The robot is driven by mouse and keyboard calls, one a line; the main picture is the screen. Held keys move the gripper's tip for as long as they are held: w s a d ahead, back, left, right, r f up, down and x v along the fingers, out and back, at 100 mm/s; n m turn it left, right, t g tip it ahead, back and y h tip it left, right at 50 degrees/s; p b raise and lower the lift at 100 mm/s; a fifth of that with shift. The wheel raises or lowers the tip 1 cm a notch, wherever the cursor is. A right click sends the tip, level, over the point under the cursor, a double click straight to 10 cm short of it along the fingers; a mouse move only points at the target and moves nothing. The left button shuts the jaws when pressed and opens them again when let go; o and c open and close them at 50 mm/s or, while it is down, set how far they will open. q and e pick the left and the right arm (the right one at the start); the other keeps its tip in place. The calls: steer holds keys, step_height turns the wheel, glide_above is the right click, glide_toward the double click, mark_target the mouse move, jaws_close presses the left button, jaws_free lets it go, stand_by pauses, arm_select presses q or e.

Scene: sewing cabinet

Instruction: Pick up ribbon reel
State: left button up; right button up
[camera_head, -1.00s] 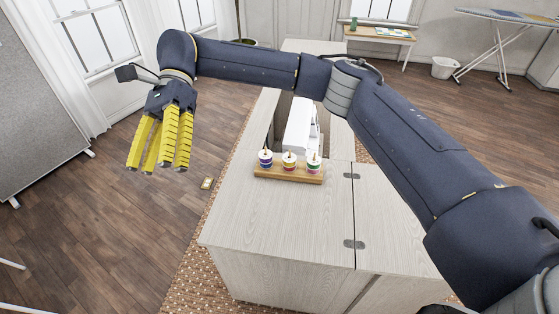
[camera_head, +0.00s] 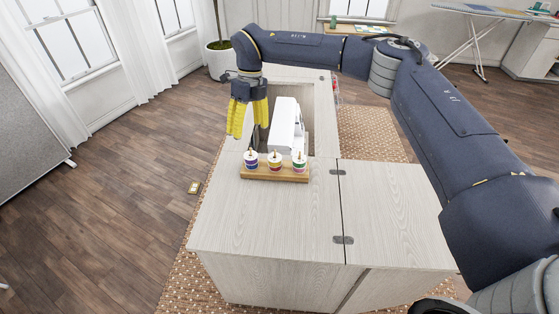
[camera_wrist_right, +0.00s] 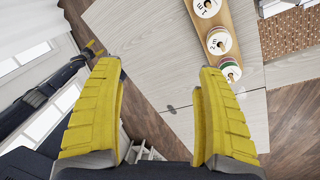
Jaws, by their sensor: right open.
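Three ribbon reels, blue (camera_head: 250,160), red (camera_head: 275,160) and green (camera_head: 300,161), stand in a row on a small wooden stand (camera_head: 262,174) on the cabinet top. My right gripper (camera_head: 246,136) is open and empty, pointing down near the blue reel, slightly left of and behind it. In the right wrist view, the yellow fingers (camera_wrist_right: 158,75) are spread wide with nothing between them. The reels (camera_wrist_right: 220,41) show there beyond the right finger. My left gripper seems to show small at upper left there (camera_wrist_right: 93,48); its jaws are unclear.
A white sewing machine (camera_head: 284,125) stands in the cabinet opening just behind the reels, close to my right gripper. The pale cabinet top (camera_head: 270,220) is bare in front of the stand. Hinges (camera_head: 343,240) mark its right leaf.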

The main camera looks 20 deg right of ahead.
mark_target(275, 159)
steer(key=w+d+f+m+t+h, duration=0.2)
steer(key=w+d+f+m, duration=0.15)
steer(key=d, duration=0.55)
steer(key=shift+m, duration=0.45)
steer(key=f, duration=1.6)
steer(key=shift+w+d+f, duration=0.15)
steer(key=shift+w+f, duration=0.1)
steer(key=shift+f, duration=0.15)
steer(key=c, duration=1.2)
